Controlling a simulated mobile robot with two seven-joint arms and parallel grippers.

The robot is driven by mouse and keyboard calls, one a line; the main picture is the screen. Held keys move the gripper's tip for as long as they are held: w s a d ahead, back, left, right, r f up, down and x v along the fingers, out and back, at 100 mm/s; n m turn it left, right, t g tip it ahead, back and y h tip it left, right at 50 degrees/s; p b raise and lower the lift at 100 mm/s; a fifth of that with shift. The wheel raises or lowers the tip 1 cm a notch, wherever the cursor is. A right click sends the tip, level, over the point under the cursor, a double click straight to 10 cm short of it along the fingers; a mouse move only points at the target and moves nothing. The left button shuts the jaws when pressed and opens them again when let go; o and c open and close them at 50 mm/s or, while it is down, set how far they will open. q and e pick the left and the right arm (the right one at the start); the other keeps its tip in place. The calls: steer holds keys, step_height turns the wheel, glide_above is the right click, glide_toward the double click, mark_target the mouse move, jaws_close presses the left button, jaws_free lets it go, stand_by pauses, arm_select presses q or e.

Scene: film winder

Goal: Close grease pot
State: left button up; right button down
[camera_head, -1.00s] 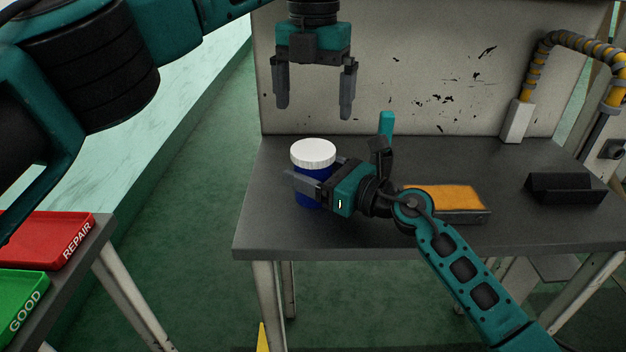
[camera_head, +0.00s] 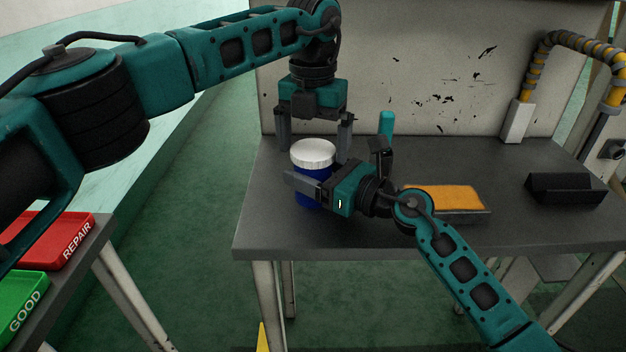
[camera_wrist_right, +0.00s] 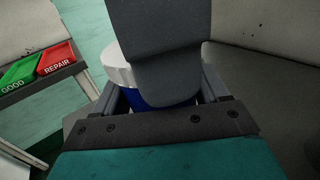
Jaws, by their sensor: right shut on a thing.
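The grease pot (camera_head: 308,194) is a blue jar standing upright on the grey table, with a white lid (camera_head: 313,151) on top of it. I cannot tell whether the lid is tight. My right gripper (camera_head: 309,188) is shut on the blue body from the right. My left gripper (camera_head: 314,145) points straight down, open, with its fingers on either side of the lid and a gap showing at the right. In the right wrist view, the lid (camera_wrist_right: 118,66) and blue body (camera_wrist_right: 150,98) are partly hidden by a dark grey finger in front.
An orange-topped block (camera_head: 445,198) lies right of the pot, and a black holder (camera_head: 565,188) stands farther right. A teal upright piece (camera_head: 386,123) is behind my right wrist. Red (camera_head: 62,238) and green (camera_head: 22,300) trays sit on a side table at left.

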arm_select(q)
steer(key=c, duration=1)
steer(key=o, duration=1)
step_height(320, 180, up, 12)
steer(key=shift+r, duration=0.1)
arm_select(e)
jaws_free()
